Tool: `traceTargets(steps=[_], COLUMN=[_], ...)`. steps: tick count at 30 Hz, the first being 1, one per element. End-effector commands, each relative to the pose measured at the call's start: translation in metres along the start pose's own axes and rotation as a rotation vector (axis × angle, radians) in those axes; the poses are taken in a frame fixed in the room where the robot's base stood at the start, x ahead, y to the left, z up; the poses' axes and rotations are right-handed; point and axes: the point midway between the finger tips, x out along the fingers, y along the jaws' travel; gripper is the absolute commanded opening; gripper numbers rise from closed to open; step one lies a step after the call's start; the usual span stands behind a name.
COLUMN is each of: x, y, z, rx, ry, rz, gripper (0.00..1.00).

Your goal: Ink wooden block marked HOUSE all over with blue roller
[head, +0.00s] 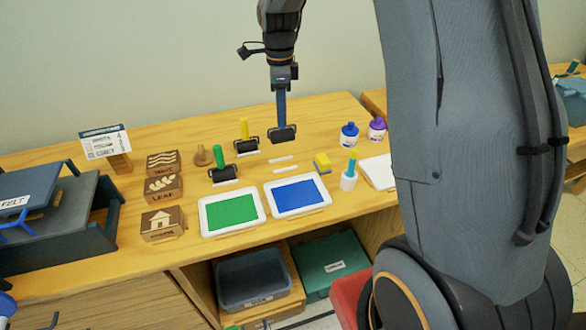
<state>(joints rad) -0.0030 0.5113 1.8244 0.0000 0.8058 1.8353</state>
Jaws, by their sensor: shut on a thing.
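The house block (162,224) is a wooden block with a house picture. It sits on the table at the front left, below two other blocks in the picture. My gripper (282,88) is shut on the blue handle of the blue roller (281,112). The roller hangs upright, its dark head (284,134) lowest, apparently above the table behind the blue ink tray. The blue ink tray (268,192) is white-rimmed with a blue pad. The roller's inking surface is too small to judge. My gripper is well to the right of the house block.
A green ink tray (204,222) lies between the house block and the blue tray. Green (220,160) and yellow (245,132) rollers stand behind. LEAF (162,189) and wave (163,163) blocks, a sign (105,142), a yellow sponge (322,163) and bottles (349,136) are nearby.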

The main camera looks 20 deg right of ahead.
Motion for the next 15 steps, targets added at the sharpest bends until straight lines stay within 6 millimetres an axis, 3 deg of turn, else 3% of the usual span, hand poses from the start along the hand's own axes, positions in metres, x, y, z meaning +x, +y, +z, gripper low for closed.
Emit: traceTargets(steps=[4, 7, 15], x=[0.000, 0.003, 0.015], y=[0.004, 0.018, 0.084], z=[-0.001, -0.005, -0.023], rx=[0.000, 0.000, 0.001], ry=[0.000, 0.001, 0.001], rz=[0.001, 0.003, 0.003], gripper=[0.00, 0.00, 0.00])
